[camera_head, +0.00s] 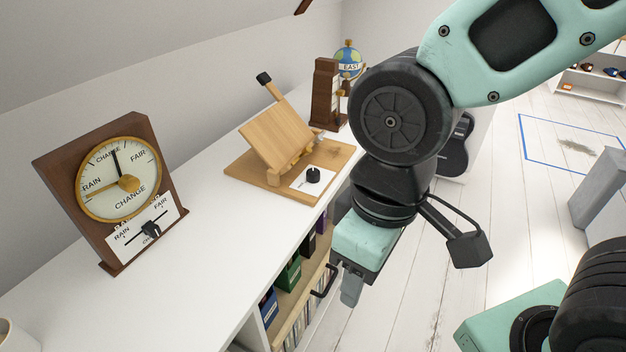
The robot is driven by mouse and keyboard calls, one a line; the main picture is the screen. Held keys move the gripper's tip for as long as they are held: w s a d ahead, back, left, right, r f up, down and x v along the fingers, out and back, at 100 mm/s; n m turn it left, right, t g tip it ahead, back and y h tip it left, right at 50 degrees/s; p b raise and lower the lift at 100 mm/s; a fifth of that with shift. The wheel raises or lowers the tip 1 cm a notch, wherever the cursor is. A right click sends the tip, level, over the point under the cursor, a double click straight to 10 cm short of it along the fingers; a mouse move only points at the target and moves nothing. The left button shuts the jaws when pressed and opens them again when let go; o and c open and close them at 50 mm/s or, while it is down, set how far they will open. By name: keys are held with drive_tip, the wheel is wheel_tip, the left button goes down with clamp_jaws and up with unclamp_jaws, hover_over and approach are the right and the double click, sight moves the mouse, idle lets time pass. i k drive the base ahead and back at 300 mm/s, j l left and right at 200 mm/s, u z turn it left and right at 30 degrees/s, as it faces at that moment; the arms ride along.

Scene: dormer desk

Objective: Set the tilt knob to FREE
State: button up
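The tilt knob (313,175) is a small round black knob on a white label plate (302,188). The plate lies at the front right of a wooden stand (268,182) with a sloped board. The lettering on the plate is too small to read, so the knob's setting cannot be told. My gripper (350,292) points down in front of the desk's edge, below and to the right of the knob, and apart from it. Its fingers are seen edge-on, so their opening cannot be told. No object shows in them.
A brown weather dial (120,180) with a slider stands on the white desk (170,283) at left. A wooden metronome-like box (325,95) and a globe (348,62) stand behind the stand.

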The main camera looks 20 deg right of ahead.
sight(313, 175)
drive_tip(key=j+u, duration=0.6)
drive_tip(key=u, duration=0.15)
